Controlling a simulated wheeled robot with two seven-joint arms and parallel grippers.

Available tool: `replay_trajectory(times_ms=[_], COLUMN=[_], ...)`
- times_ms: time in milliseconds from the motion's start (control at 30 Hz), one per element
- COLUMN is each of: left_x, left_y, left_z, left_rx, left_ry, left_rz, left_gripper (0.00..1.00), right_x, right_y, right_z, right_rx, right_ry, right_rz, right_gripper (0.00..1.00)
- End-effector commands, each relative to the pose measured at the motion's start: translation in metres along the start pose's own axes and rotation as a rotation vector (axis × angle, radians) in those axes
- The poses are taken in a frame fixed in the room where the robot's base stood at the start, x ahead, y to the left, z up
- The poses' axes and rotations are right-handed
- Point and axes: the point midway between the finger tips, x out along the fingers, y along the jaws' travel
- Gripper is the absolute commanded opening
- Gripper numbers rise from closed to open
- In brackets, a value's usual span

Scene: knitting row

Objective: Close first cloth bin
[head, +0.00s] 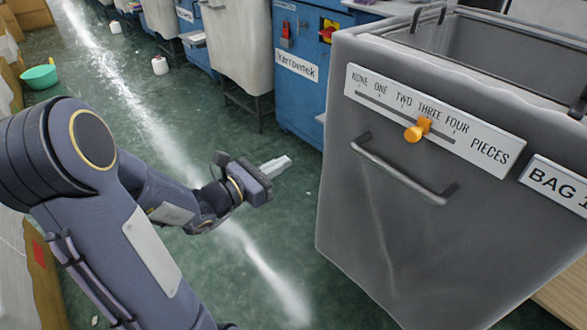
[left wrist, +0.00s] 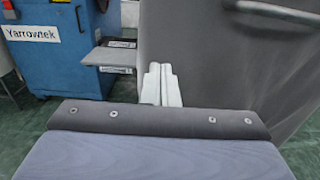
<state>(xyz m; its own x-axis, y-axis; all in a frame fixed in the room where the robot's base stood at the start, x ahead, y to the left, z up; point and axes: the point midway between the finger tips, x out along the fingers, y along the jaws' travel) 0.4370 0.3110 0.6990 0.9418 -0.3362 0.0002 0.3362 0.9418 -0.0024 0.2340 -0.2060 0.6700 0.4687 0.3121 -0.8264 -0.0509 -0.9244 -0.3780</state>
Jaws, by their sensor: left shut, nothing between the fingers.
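The grey cloth bin (head: 400,230) fills the right of the head view, with its top open at the back and its front facing me. Above that is a white count label (head: 430,118) with an orange slider knob (head: 416,130) near "THREE" and "FOUR". My left gripper (head: 284,163) is shut and empty, left of the bin and apart from it. In the left wrist view its fingers (left wrist: 161,84) point toward the bin's grey side (left wrist: 205,55). My right gripper is not in view.
A blue Yarrowtek machine (head: 299,80) stands behind the bin. A pale cloth bin (head: 236,45) hangs beside it on a dark frame.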

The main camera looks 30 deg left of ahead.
Motion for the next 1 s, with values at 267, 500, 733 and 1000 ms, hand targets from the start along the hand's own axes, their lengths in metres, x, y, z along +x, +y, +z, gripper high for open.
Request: replay_trajectory(times_ms=[267, 500, 733, 1000], left_x=[0.058, 0.104, 0.124, 0.127], left_y=[-0.003, -0.003, -0.003, -0.003], left_z=[-0.002, -0.001, 0.000, 0.001], left_rx=[0.002, 0.003, 0.002, 0.002], left_ry=[-0.001, -0.002, -0.001, -0.001], left_rz=[-0.010, -0.009, -0.006, -0.004], left_gripper=[0.00, 0.00, 0.00, 0.00], right_x=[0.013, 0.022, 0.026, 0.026], right_y=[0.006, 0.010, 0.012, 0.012], right_z=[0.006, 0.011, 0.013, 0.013], right_rx=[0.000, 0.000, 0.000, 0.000], right_ry=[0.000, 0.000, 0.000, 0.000], right_rz=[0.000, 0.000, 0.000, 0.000], right_gripper=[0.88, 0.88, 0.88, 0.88])
